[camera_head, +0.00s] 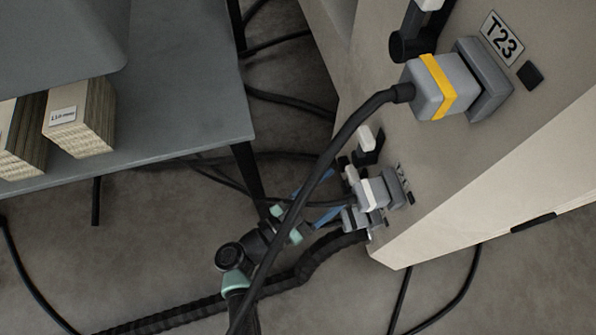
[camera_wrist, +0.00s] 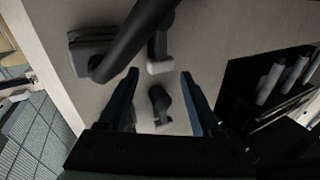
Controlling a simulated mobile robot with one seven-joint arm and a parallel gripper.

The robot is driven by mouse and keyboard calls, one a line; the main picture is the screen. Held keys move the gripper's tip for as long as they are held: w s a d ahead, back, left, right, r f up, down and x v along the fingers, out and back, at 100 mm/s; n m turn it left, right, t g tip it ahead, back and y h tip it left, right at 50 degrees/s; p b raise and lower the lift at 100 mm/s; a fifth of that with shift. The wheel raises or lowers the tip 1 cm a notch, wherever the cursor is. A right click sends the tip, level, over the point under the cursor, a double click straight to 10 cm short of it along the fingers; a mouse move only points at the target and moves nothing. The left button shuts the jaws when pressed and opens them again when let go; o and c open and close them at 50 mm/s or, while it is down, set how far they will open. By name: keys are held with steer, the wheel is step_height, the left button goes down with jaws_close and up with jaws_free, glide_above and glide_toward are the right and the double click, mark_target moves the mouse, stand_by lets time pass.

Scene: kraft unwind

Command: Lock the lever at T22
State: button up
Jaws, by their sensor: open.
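The T22 label is not clearly legible; a small, partly hidden label (camera_head: 402,178) sits beside a grey connector with a white band (camera_head: 372,194) on the beige cabinet. A black lever with a white tip (camera_head: 366,140) stands just above that connector. My gripper (camera_head: 330,196) has blue fingers, is open and reaches toward the cabinet face beside the lower connectors. In the wrist view, my open fingers (camera_wrist: 160,74) straddle a line with a pale-tipped lever (camera_wrist: 160,66) ahead, near the fingertip level. A second dark lever (camera_wrist: 160,98) shows between the fingers. No contact is visible.
A yellow-banded connector (camera_head: 440,86) under the T23 label (camera_head: 502,38) has a thick black cable (camera_head: 340,150) crossing in front of my arm. A grey table (camera_head: 190,120) with paper stacks (camera_head: 80,118) stands left. Cables lie on the floor (camera_head: 150,255).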

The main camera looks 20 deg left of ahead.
steer(key=p+v, duration=0.2)
steer(key=v, duration=0.7)
steer(key=shift+s, duration=0.1)
